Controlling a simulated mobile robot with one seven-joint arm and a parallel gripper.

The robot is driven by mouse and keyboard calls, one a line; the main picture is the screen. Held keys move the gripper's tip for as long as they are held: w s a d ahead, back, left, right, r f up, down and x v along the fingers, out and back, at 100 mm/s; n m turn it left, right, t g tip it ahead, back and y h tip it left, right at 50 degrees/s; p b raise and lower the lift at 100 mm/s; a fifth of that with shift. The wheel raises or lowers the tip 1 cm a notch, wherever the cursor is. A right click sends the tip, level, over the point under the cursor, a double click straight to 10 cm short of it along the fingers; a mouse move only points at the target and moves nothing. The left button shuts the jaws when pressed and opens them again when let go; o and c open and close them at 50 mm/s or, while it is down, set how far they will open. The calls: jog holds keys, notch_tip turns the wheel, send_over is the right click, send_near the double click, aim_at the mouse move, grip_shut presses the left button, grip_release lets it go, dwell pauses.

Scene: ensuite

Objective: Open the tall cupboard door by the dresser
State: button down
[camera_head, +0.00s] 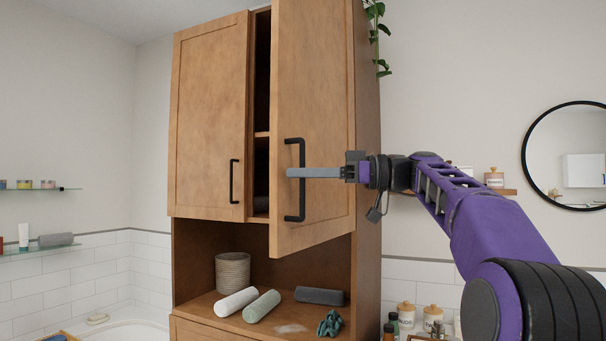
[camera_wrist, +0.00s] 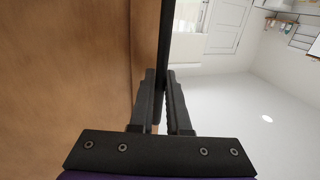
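The wooden cupboard (camera_head: 365,150) has two upper doors. Its right door (camera_head: 315,90) stands partly open, swung outward, with a dark gap showing a shelf inside. The left door (camera_head: 208,110) is closed. The right door has a black vertical bar handle (camera_head: 301,205). My gripper (camera_head: 291,172) reaches in from the right, with its fingers at the middle of this handle. In the wrist view the handle (camera_wrist: 165,45) runs between the fingers of my gripper (camera_wrist: 161,78), which look closed on it. The wooden door face (camera_wrist: 70,70) fills the left side there.
The open niche below holds a ribbed basket (camera_head: 233,271), rolled towels (camera_head: 262,306), a dark grey block (camera_head: 319,296) and a green cloth (camera_head: 330,323). A plant (camera_head: 379,35) hangs at the cupboard's top right. Jars (camera_head: 433,315) and a round mirror (camera_head: 565,155) are to the right.

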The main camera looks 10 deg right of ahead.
jog(key=c, duration=1.2)
grip_release()
jog(key=shift+o, duration=0.2)
jog(key=shift+d, duration=0.1)
jog(key=p+v, duration=0.2)
jog(key=v, duration=1.5)
